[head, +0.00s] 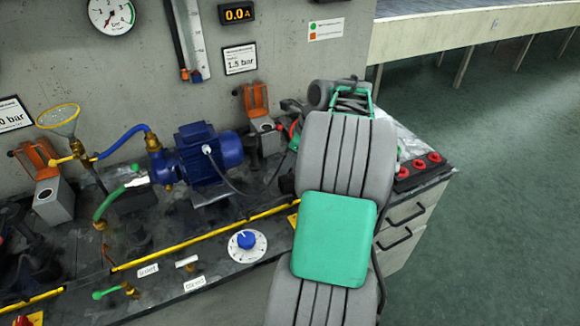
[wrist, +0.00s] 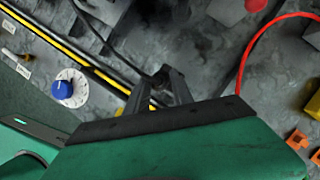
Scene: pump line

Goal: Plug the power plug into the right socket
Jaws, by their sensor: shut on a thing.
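My gripper (wrist: 160,88) is shut in the wrist view, with a small dark thing (wrist: 160,74) at its fingertips. This looks like the power plug, but its shape is mostly hidden. In the head view my arm hides the gripper and the plug. A black cable runs from the blue motor (head: 205,155) right towards my arm. Three red round fittings that look like sockets (head: 419,164) sit in a row at the bench's right end, right of my arm. The wrist view does not show them.
A blue dial (head: 246,240) and a yellow pipe (head: 200,240) lie at the bench front. A red cable (wrist: 250,45) curves at the right of the wrist view. An orange-topped block (head: 256,100) stands behind. The floor (head: 500,200) at right is clear.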

